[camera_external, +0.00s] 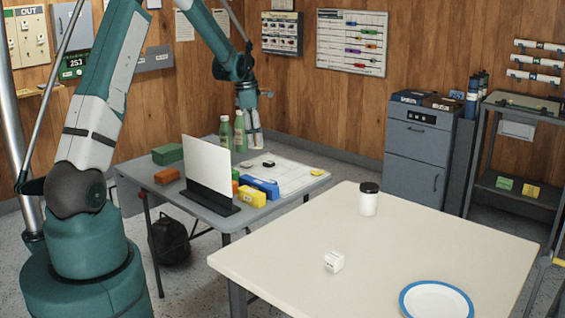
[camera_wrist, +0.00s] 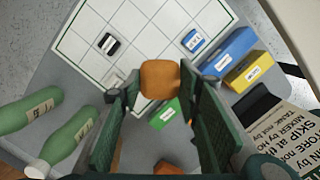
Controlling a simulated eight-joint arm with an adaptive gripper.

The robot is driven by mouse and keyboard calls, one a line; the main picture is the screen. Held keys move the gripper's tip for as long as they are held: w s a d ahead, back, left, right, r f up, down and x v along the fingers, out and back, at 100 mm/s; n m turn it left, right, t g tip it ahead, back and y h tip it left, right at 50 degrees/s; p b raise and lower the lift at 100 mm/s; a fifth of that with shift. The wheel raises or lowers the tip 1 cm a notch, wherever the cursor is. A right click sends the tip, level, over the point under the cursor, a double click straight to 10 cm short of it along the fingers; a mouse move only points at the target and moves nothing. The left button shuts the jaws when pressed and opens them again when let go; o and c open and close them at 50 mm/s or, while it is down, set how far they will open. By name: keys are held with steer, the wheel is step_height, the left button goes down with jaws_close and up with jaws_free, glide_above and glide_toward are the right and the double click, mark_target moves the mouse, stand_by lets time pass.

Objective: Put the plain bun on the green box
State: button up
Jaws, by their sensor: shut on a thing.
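The plain bun (camera_wrist: 160,80), orange-brown and rounded, is between my fingertips in the wrist view. My gripper (camera_wrist: 158,92) is shut on it, above the grey table. In the external view my gripper (camera_external: 252,138) is at the table's back, beside the bottles; I cannot make out the bun there. A green box (camera_external: 168,154) lies at the table's back left in the external view. A labelled green box (camera_wrist: 166,114) shows just below the bun in the wrist view, partly hidden by the fingers. I cannot tell whether these are the same box.
Green bottles (camera_wrist: 66,138) stand beside my gripper. A gridded board (camera_external: 290,176), blue box (camera_external: 262,186), yellow box (camera_external: 251,197) and upright white panel (camera_external: 208,168) share the table. An orange block (camera_external: 167,175) lies at left. A cream table (camera_external: 400,235) stands in front.

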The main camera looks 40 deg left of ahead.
steer(key=s+a+r+n, duration=0.1)
steer(key=s+a+n, duration=0.2)
steer(key=a, duration=1.1)
steer(key=s+a+r+n+p, duration=0.1)
steer(key=s+a+n, duration=0.2)
steer(key=a, duration=1.2)
steer(key=s+a+r+n+y+p, duration=0.1)
steer(key=s+a+n, duration=0.2)
steer(key=s+a, duration=0.4)
steer(key=a, duration=0.7)
steer(key=shift+s+a+n+t, duration=0.25)
steer(key=shift+s+n+t, duration=0.05)
steer(key=shift+s+t, duration=0.1)
glide_above(168, 148)
steer(key=shift+a+f, duration=0.2)
steer(key=shift+f, duration=2.95)
steer(key=shift+f+b, duration=0.35)
steer(key=shift+f, duration=1.5)
steer(key=shift+f, duration=0.2)
